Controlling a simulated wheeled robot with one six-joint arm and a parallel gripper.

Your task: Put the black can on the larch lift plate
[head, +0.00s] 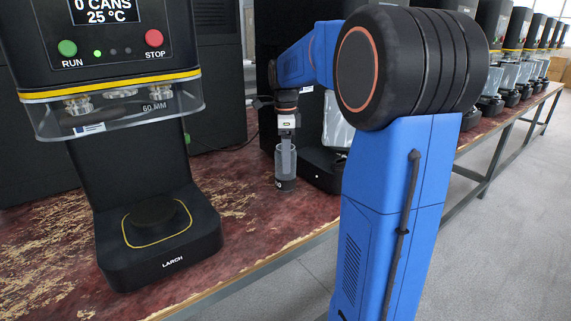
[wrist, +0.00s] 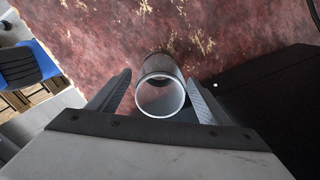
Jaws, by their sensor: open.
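The black can (head: 286,183) stands upright on the worn red bench, to the right of the larch machine. In the wrist view the can (wrist: 161,95) shows its open silver rim and lies between the two fingers. My gripper (head: 286,150) points down over the can, its fingers around the upper part. In the wrist view my gripper (wrist: 160,92) is open, with a gap visible beside the can. The larch lift plate (head: 153,212) is a round black disc inside a yellow outline on the base marked LARCH. It is empty.
A clear guard (head: 120,110) hangs above the larch plate under the control panel. Another black machine base (head: 312,165) stands close to the right of the can. The bench between the can and the larch base is clear.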

